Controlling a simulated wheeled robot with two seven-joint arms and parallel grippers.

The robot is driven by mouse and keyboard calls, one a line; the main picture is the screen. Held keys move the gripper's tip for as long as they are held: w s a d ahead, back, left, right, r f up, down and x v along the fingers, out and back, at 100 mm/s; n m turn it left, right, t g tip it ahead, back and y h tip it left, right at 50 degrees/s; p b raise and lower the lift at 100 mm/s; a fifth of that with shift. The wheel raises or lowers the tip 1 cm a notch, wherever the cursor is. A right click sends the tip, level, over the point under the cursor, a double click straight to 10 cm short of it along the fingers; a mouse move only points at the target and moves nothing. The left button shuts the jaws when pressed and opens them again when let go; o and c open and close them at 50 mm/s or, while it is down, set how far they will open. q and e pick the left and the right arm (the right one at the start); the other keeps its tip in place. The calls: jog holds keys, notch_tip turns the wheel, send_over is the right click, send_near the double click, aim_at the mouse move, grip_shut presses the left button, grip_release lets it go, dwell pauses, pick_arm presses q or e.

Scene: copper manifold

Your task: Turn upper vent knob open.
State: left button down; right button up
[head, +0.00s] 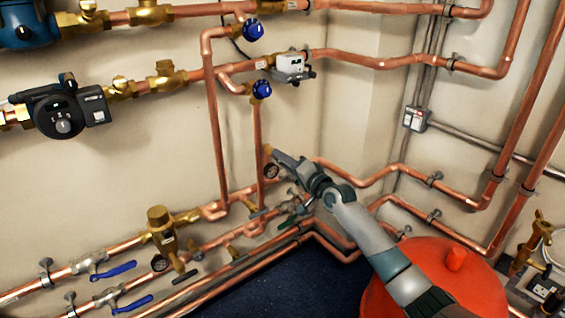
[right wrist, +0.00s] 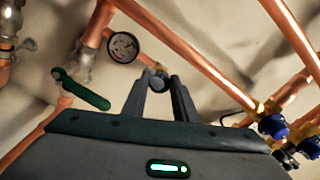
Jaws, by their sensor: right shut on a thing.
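My right gripper (head: 276,154) reaches in from the lower right to the vertical copper pipe below the two blue knobs. Its jaws are shut on a small fitting beside this pipe, which I take for the upper vent knob; a brass bit (head: 267,149) shows at the fingertips. In the right wrist view, the two fingers (right wrist: 160,82) close around a small dark round end (right wrist: 159,72) by the pipe. The fingers hide most of the knob, so its turn angle cannot be told. My left gripper is not in view.
A pressure gauge (head: 271,171) sits just below the gripper; it also shows in the right wrist view (right wrist: 123,47). A green lever (right wrist: 86,90) is close by. Blue knobs (head: 262,90) (head: 253,29) are above. A red vessel (head: 425,285) stands under my right arm.

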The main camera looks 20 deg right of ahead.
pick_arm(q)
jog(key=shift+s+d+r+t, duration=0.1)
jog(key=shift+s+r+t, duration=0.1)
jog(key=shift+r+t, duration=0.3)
pick_arm(e)
jog(key=shift+f+n, duration=0.15)
jog(key=shift+n, duration=1.15)
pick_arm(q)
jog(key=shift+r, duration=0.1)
pick_arm(e)
jog(key=o, duration=1.1)
jog(key=shift+c, duration=0.2)
jog(key=shift+s, duration=0.1)
